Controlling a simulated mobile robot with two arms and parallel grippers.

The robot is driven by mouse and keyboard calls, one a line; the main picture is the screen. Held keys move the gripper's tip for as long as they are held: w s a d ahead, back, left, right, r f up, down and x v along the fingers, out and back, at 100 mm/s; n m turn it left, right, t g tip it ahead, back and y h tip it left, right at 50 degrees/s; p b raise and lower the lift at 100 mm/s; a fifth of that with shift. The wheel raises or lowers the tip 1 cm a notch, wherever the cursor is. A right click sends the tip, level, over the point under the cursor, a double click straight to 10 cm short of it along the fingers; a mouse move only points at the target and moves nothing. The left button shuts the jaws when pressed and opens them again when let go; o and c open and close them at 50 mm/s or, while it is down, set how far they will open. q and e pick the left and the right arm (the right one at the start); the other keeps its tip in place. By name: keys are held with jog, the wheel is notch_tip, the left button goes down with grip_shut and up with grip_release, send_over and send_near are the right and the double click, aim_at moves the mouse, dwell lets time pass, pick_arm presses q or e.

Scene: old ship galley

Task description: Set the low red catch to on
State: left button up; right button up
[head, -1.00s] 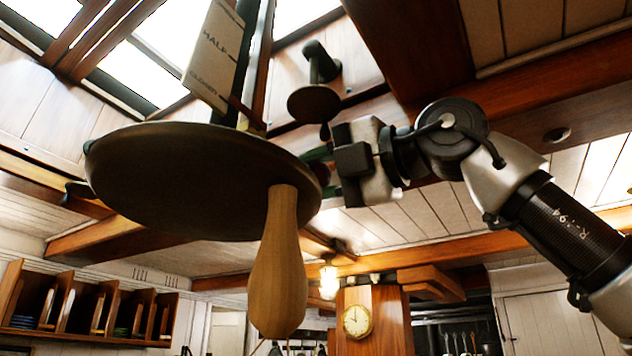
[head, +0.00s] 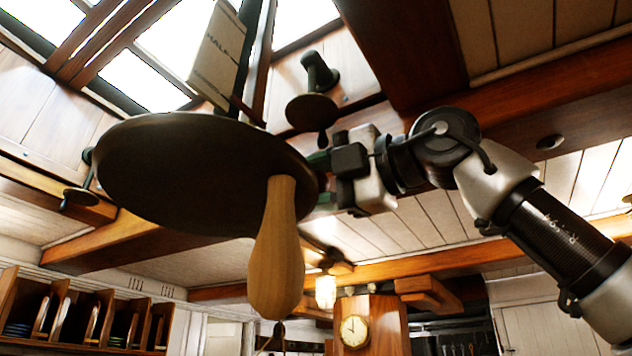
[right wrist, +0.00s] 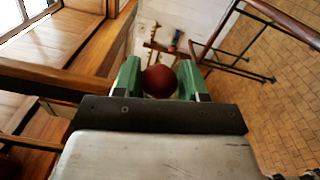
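A round dark red knob (right wrist: 159,82) shows in the right wrist view, between the two green fingers of my right gripper (right wrist: 159,72). The fingers sit against both its sides, and the gap is no wider than the knob. The rest of the catch is hidden. In the head view my right gripper (head: 325,180) is at the right edge of a large dark disc, which hides its fingertips and the red knob. My left gripper is not in view.
The large dark disc (head: 190,175) with a wooden handle (head: 276,250) fills the head view's middle left. A smaller dark crank (head: 312,110) hangs from the ceiling behind it. Skylights, beams, a lamp (head: 326,290) and a clock (head: 354,331) lie beyond. A railing (right wrist: 245,50) shows in the right wrist view.

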jog(key=o, duration=0.3)
jog(key=shift+o, duration=0.2)
jog(key=shift+s+d+f, duration=0.1)
jog(key=shift+s+d, duration=0.1)
jog(key=shift+d, duration=0.15)
jog(key=b+v, duration=0.3)
jog(key=v, duration=0.7)
